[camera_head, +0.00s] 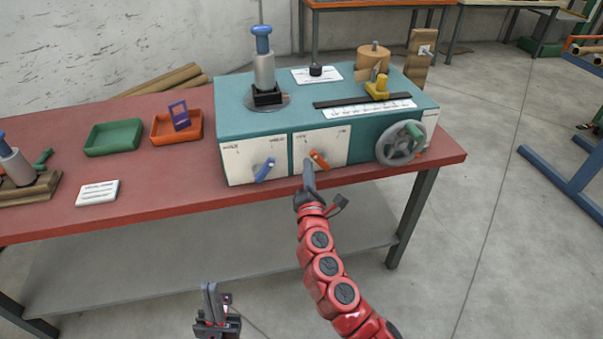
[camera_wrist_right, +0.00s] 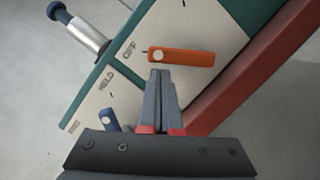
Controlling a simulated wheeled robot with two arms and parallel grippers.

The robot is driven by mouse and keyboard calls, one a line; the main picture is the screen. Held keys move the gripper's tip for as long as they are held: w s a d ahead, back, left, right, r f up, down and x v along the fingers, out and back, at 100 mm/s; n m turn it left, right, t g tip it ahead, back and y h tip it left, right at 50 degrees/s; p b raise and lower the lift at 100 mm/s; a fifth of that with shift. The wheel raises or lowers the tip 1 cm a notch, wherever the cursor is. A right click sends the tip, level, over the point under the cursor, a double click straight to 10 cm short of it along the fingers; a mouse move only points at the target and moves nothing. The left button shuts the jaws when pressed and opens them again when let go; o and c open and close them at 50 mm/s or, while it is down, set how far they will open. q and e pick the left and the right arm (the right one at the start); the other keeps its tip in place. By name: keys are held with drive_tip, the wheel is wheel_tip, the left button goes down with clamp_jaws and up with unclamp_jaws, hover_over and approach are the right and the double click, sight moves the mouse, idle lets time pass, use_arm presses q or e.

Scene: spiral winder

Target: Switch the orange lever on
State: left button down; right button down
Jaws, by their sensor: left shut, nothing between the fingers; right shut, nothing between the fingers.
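The orange lever (camera_head: 319,160) is on the white right-hand front panel of the teal machine (camera_head: 236,121). Its handle slants down to the right. In the right wrist view the lever (camera_wrist_right: 186,58) points right from its pivot, and a small black mark beside the pivot lies near the word OFF (camera_wrist_right: 129,49). My right gripper (camera_head: 308,168) is shut and empty, its tips just left of the lever in the head view. In the right wrist view the tips (camera_wrist_right: 161,74) are close to the lever's pivot end; contact cannot be told. My left gripper (camera_head: 211,288) is shut and empty, low in front of the table.
A blue lever (camera_head: 264,170) sits on the panel to the left, and a grey handwheel (camera_head: 400,143) to the right. A green tray (camera_head: 113,137) and an orange tray (camera_head: 177,127) stand left on the red table (camera_head: 60,185). The floor in front is clear.

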sight(318, 159)
drive_tip(key=shift+w+d+r+m+p, duration=0.15)
drive_tip(key=shift+r+m+p, duration=0.1)
drive_tip(key=shift+m, duration=0.25)
drive_tip(key=shift+s+d+r+m+p, duration=0.1)
drive_tip(key=shift+r+m+p, duration=0.15)
drive_tip(key=shift+m, duration=0.25)
drive_tip(key=shift+w+d+r+m+g+h+p, duration=0.1)
drive_tip(key=shift+d+r+m+g+h+p, duration=0.15)
drive_tip(key=shift+m, duration=0.3)
drive_tip(key=shift+w+d+r+m+g+h+p, duration=0.15)
drive_tip(key=shift+r+m+p, duration=0.2)
drive_tip(key=shift+m, duration=0.2)
drive_tip(key=m, duration=0.1)
drive_tip(key=d+r+m+p, duration=0.1)
drive_tip(key=shift+m+g, duration=0.4)
drive_tip(key=shift+w+d+r+m+g+y+p, duration=0.1)
drive_tip(key=shift+w+d+m+g+p, duration=0.15)
drive_tip(key=shift+d+m+p, duration=0.65)
drive_tip(key=shift+w+d+r+m+g+y+p, duration=0.15)
drive_tip(key=shift+d+m+g+p, duration=0.25)
drive_tip(key=shift+m, duration=1.05)
drive_tip(key=shift+w+d+f+m+g+y+p, duration=0.1)
drive_tip(key=shift+w+d+m+g+p, duration=0.1)
drive_tip(key=shift+d+m+p, duration=0.7)
drive_tip(key=shift+a+m, duration=0.25)
